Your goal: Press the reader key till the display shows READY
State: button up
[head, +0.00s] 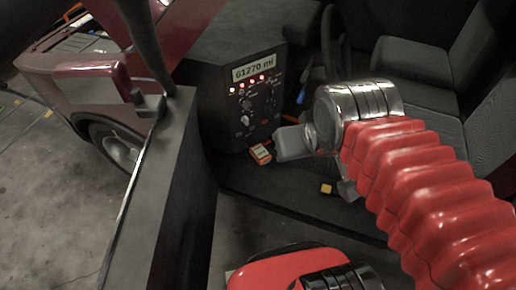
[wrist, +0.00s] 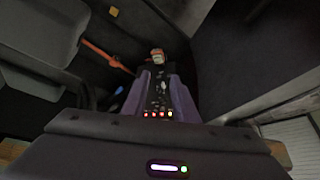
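A small orange-and-white box (head: 261,153), seemingly the reader, is at the foot of the dark centre panel (head: 225,115). Its screen text and key are too small to make out. A small orange-red item with a pale face, seemingly the same reader, shows in the wrist view (wrist: 157,56). The panel display (head: 254,67) reads "61270 mi", with one yellow and several red lights below. My gripper (head: 318,168) is just right of the reader, apart from it in the picture. Its two fingers stand apart in both views, with nothing seen between them.
A small yellow item (head: 326,188) lies on the dark floor. Seats (head: 410,70) stand at the back right. The door (head: 165,170) is at the left, with a red car (head: 90,75) beyond it. In the wrist view an orange strap (wrist: 105,55) crosses at upper left.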

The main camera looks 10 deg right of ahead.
jog(key=shift+c, duration=0.6)
grip_shut()
dwell(1.0)
